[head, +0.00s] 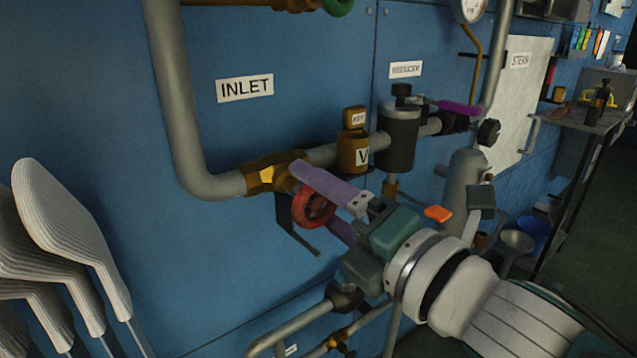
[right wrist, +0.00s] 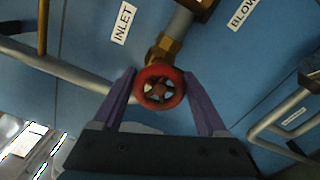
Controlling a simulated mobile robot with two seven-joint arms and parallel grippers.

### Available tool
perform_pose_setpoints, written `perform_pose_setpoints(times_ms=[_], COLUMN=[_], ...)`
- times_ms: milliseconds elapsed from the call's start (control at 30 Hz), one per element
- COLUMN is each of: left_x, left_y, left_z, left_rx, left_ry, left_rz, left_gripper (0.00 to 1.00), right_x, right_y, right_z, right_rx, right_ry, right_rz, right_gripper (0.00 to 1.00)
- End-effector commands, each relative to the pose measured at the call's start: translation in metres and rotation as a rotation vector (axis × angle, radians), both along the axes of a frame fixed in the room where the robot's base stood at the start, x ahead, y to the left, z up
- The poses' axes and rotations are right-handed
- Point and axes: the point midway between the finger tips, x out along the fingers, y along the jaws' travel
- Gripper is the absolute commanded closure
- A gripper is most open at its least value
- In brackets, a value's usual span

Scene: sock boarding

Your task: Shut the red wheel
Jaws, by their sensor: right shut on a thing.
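The red wheel (head: 313,209) is a small spoked handwheel on a brass valve (head: 270,176) in the grey pipe below the INLET label. My right gripper (head: 318,196) reaches it from the lower right with its purple fingers. In the right wrist view the red wheel (right wrist: 159,88) sits between the two fingertips (right wrist: 160,85), one on each side, and the gripper is shut on it. The brass stem (right wrist: 163,50) shows behind the wheel. My left gripper is not in view.
Grey pipe (head: 178,110) runs along the blue wall, with a dark cylinder (head: 398,138) and a brass fitting marked V (head: 353,150) to the right of the wheel. White ribbed sock boards (head: 70,225) stand at the left. A shelf (head: 590,118) stands at the far right.

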Motion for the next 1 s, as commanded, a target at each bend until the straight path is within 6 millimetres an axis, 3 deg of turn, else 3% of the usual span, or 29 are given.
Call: perform_pose_setpoints(times_ms=[1000], left_x=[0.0], left_y=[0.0], left_z=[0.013], left_rx=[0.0], left_ry=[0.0], left_rz=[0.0], left_gripper=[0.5], right_x=[0.0], right_y=[0.001], right_z=[-0.005], right_rx=[0.781], right_ry=[0.568], right_rz=[0.001], right_gripper=[0.8])
